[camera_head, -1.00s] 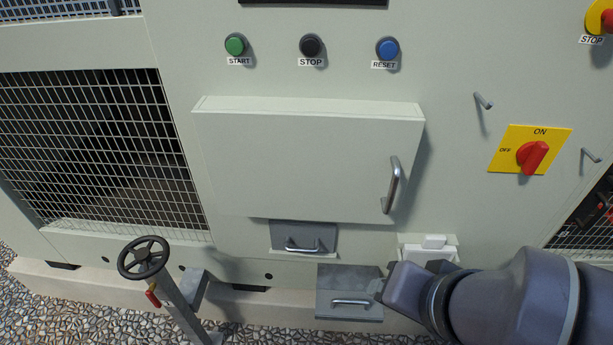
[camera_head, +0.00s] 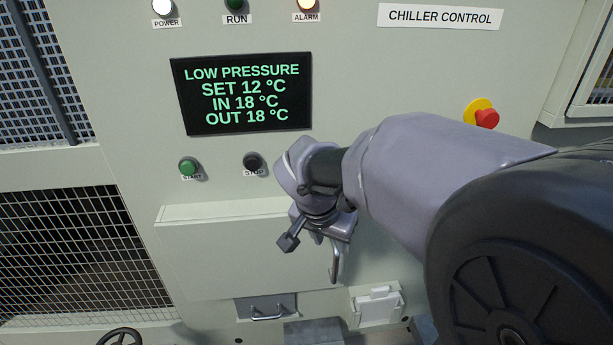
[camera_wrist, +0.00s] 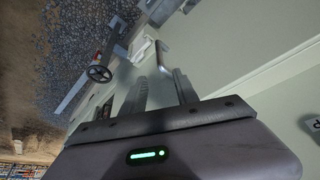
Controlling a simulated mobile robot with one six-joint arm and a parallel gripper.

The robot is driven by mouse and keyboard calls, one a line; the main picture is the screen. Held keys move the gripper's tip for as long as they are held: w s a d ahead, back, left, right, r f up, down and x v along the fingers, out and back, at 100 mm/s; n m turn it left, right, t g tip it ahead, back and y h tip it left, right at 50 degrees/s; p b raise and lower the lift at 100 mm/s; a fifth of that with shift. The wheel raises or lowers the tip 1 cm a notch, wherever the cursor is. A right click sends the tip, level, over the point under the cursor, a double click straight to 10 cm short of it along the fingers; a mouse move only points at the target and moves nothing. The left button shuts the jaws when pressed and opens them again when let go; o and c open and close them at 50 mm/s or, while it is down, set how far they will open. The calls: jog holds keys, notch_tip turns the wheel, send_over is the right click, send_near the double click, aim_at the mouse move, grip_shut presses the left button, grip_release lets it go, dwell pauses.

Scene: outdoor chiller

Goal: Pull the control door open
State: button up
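The control door (camera_head: 225,262) is a wide pale panel on the chiller front, and it looks closed. Its curved metal handle (camera_head: 336,264) stands at the door's right side, partly hidden by my gripper. My gripper (camera_head: 327,238) is in front of the door's upper right part, just above the visible part of the handle. In the wrist view, my gripper's two fingers (camera_wrist: 160,90) are apart. The handle (camera_wrist: 164,53) shows by the fingertips, close to the right finger. I cannot tell whether they touch. The door (camera_wrist: 225,55) fills the right side there.
A display (camera_head: 245,93) and the start (camera_head: 188,167) and stop (camera_head: 252,162) buttons are above the door. A red emergency stop (camera_head: 487,118) is at right. A small drawer-like flap (camera_head: 266,308) and a white box (camera_head: 377,306) are below. A handwheel (camera_wrist: 99,73) stands on the gravel side.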

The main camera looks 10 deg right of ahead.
aim_at(335, 259)
jog(key=b+x, duration=0.3)
jog(key=x, duration=1.1)
jog(key=shift+f, duration=0.2)
grip_shut()
dwell(0.6)
